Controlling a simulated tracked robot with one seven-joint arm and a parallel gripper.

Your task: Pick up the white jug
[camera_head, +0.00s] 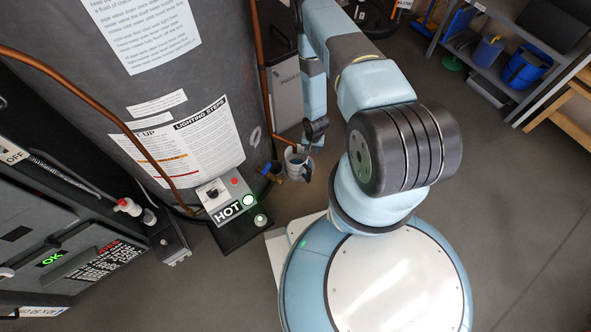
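A small pale jug (297,162) shows near the middle of the view, beside the lower side of the grey tank. Its open top faces up toward the camera, and a dark shape shows at its rim. My gripper (305,145) is at the end of my blue arm, right above or at the jug's upper edge. The fingers are dark and very small here, so I cannot tell whether they are open or shut, or whether they touch the jug.
The grey tank (225,90) with copper pipes and labels stands left. A valve with a blue handle (268,171) sits close to the jug. The HOT control box (228,203) is below it. Shelves (490,70) stand at the upper right.

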